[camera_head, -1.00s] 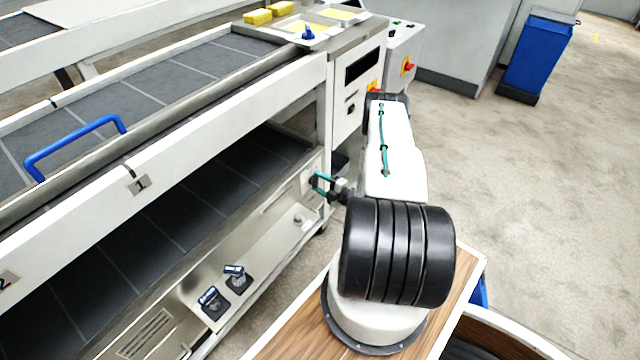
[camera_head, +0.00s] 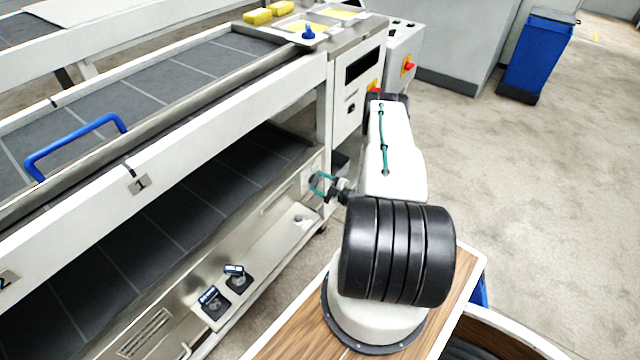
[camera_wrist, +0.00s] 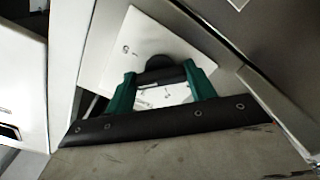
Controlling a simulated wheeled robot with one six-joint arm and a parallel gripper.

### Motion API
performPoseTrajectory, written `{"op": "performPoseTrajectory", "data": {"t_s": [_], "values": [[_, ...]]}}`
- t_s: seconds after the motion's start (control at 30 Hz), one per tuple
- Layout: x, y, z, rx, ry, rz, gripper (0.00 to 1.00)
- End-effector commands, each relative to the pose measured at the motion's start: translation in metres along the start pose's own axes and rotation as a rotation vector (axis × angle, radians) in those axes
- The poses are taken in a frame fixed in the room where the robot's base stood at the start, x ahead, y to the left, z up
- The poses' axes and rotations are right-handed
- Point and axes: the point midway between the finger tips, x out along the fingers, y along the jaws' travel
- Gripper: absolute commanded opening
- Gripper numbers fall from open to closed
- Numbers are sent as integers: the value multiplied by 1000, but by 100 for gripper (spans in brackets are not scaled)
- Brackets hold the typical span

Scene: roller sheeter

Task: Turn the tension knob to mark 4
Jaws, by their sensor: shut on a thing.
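The tension knob (camera_wrist: 158,62) is black, with a raised bar across it, and sits on a white dial plate (camera_wrist: 122,42) in the wrist view. The plate carries small dark marks, too small and partly covered to read. My gripper (camera_wrist: 161,76) has green fingers, one on each side of the knob's bar, and is shut on it. In the head view my gripper (camera_head: 322,184) is at the right end of the machine's lower front, against the small white plate (camera_head: 308,174). The knob's setting cannot be read.
The machine's white frame rail (camera_head: 200,125) runs above and left of my gripper. Two black switches with blue-and-white labels (camera_head: 212,300) (camera_head: 238,278) sit on the lower panel. A blue handle (camera_head: 75,145) stands on the upper belt. Open floor lies to the right, with a blue bin (camera_head: 537,55).

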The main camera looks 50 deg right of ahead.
Motion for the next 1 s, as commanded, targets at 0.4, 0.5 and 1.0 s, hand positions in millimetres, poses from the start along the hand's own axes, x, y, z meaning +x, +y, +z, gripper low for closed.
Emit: {"op": "performPoseTrajectory", "data": {"t_s": [0.4, 0.5, 1.0], "values": [[-1, -2, 0, 5, -3, -2, 68], [-1, -2, 0, 4, -2, -2, 76], [-39, 0, 1, 4, -5, 2, 76]]}}
